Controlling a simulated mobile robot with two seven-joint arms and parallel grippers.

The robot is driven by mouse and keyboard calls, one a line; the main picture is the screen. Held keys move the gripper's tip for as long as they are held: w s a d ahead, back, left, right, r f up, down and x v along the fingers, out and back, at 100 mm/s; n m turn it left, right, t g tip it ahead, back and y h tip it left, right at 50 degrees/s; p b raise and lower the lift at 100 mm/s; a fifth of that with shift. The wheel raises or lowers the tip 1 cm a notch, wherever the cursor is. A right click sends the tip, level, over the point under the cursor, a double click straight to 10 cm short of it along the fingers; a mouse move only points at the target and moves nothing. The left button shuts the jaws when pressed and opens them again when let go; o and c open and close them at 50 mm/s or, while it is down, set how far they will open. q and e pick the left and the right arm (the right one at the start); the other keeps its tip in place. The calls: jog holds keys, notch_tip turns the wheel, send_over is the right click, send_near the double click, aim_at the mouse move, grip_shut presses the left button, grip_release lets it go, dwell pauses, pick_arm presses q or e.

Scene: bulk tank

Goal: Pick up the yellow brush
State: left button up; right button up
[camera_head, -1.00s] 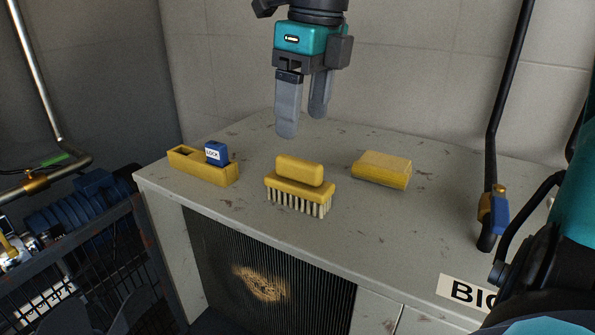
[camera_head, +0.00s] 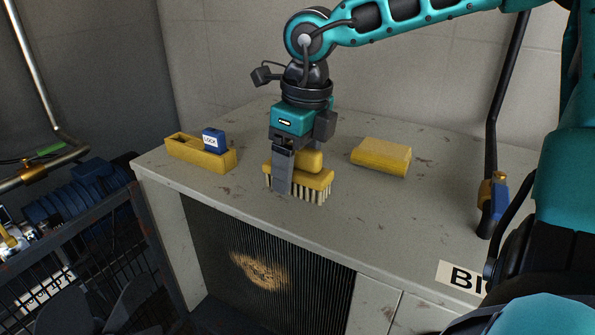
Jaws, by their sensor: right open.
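The yellow brush (camera_head: 315,180) stands on the grey cabinet top with its pale bristles down and its block handle up. My right gripper (camera_head: 290,180) has come down over it, pointing downward. One grey finger is in front of the brush's left part and hides some of it. The other finger is hidden behind the brush or the gripper. The jaws are open; whether they touch the brush cannot be told. My left gripper is not in view.
A yellow tray (camera_head: 183,152) with a blue lock (camera_head: 214,141) is left of the brush. A yellow sponge-like block (camera_head: 381,157) lies to the right. The cabinet top (camera_head: 400,215) is bare in front. A black pipe (camera_head: 492,120) with a blue-handled valve rises at right.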

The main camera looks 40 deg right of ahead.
jog(key=shift+f, duration=0.4)
jog(key=shift+c, duration=0.2)
jog(key=c, duration=1.1)
